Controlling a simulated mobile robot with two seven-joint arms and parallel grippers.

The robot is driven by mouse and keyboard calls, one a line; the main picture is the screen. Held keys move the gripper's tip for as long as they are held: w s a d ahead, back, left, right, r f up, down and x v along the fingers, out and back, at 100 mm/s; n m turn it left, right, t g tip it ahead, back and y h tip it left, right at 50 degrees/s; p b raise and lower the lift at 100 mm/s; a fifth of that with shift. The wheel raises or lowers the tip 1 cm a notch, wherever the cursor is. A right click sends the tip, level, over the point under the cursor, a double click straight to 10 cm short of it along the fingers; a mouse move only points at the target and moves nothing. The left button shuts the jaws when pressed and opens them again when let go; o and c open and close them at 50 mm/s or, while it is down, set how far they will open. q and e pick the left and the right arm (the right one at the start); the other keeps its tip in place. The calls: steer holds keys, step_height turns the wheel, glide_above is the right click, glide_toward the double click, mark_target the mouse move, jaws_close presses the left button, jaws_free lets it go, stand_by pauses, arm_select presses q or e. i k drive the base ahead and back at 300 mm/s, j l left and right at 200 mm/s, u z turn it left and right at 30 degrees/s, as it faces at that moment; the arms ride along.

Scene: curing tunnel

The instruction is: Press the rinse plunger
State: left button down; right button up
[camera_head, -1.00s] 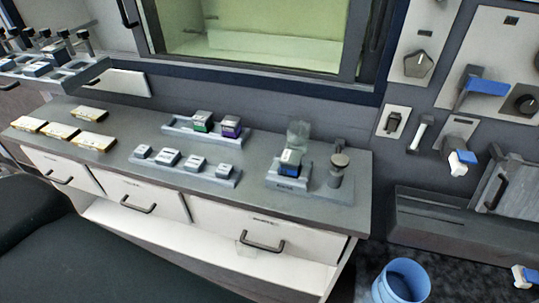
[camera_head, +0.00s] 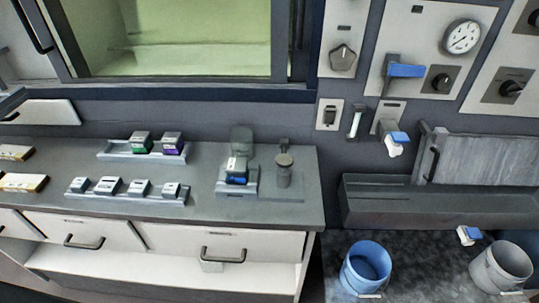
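A short post with a round grey-brown knob (camera_head: 284,161) stands at the right end of the grey counter and looks like the plunger. Its knob is raised above its base. No readable label confirms that it is the rinse one. It shares a low grey base with a small holder (camera_head: 237,189) just to its left. A dark block with a white top and blue front (camera_head: 237,170) sits in that holder. A translucent grey piece (camera_head: 242,138) stands behind the block. Neither of my grippers is in view.
Racks of small blocks (camera_head: 144,157) stand left on the counter (camera_head: 310,205). A wall panel with a gauge (camera_head: 461,37), knobs and a blue lever (camera_head: 406,70) is right. A grey trough (camera_head: 400,208), blue bucket (camera_head: 366,268) and grey bucket (camera_head: 500,267) lie below.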

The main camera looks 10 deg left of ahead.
mark_target(285, 161)
steer(key=z, duration=1.5)
steer(key=k+j, duration=0.65)
steer(key=j, duration=0.15)
steer(key=i, duration=0.5)
